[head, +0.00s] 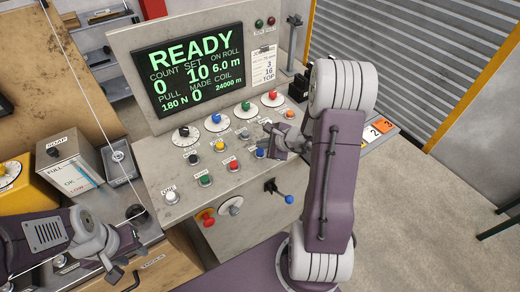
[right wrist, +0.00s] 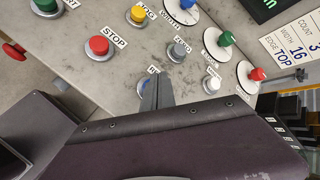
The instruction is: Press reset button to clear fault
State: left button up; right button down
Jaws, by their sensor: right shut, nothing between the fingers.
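A blue button (head: 260,153) sits at the right end of the lowest button row on the sloping grey control panel (head: 165,160). It also shows in the right wrist view (right wrist: 145,88), partly behind my fingers, and its label is mostly covered. My right gripper (head: 270,136) is shut and empty, with its tips close to the blue button. In the right wrist view the shut fingers (right wrist: 158,90) overlap the button's edge; I cannot tell whether they touch it. My left gripper (head: 127,258) is open and empty, low at the left. The screen (head: 190,75) reads READY.
A red STOP button (right wrist: 98,46) sits beside the blue one. Knobs line the row above. A blue-tipped lever (head: 280,192) and a red knob (head: 206,217) are on the front face.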

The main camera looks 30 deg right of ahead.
aim_at(262, 152)
notch_tip(262, 152, up, 5)
jog(key=p, duration=0.3)
jog(key=shift+p, duration=0.35)
dwell(0.6)
